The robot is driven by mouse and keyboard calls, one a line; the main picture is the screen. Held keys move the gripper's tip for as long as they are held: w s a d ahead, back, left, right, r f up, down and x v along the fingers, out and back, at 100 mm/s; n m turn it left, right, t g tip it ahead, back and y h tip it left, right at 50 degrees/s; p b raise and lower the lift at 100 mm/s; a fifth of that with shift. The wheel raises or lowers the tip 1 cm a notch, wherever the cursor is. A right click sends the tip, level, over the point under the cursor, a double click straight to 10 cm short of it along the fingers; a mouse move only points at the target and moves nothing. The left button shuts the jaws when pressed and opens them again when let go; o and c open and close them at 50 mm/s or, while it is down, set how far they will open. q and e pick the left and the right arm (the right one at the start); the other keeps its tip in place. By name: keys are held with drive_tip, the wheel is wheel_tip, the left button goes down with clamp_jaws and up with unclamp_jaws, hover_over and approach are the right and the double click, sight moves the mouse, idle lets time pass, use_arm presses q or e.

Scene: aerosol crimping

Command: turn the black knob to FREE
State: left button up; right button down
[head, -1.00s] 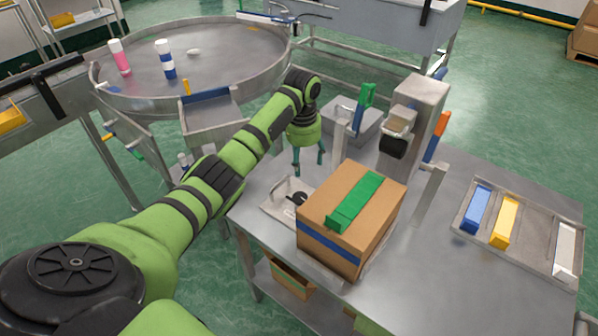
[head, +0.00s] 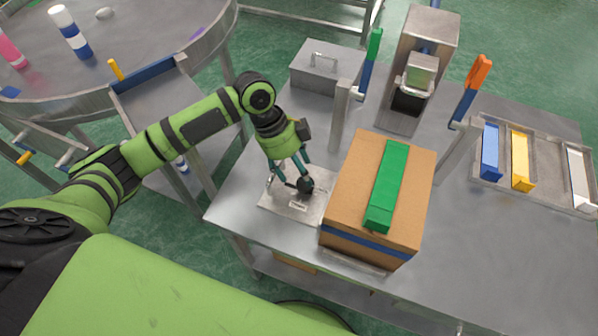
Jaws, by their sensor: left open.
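The black knob (head: 305,185) sits on a flat metal plate (head: 277,201) near the left front part of the steel table. A small label (head: 298,206) lies in front of the knob; its writing is too small to read. My left gripper (head: 295,180) reaches down over the plate with its two teal fingers apart. One finger ends at the knob and the other to its left; I cannot tell whether they touch it. Which way the knob points is not clear. My right gripper is not in view.
A cardboard box (head: 352,190) with a green strip (head: 388,185) stands close right of the knob. A tray (head: 552,165) with coloured blocks lies right.

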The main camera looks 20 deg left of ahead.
sight(304, 183)
use_arm(q)
drive_tip(key=x, duration=0.2)
drive_tip(key=shift+d+f, duration=0.1)
drive_tip(key=shift+f, duration=0.15)
drive_tip(key=shift+d+f, duration=0.1)
drive_tip(key=shift+f, duration=0.5)
drive_tip(key=c, duration=1.1)
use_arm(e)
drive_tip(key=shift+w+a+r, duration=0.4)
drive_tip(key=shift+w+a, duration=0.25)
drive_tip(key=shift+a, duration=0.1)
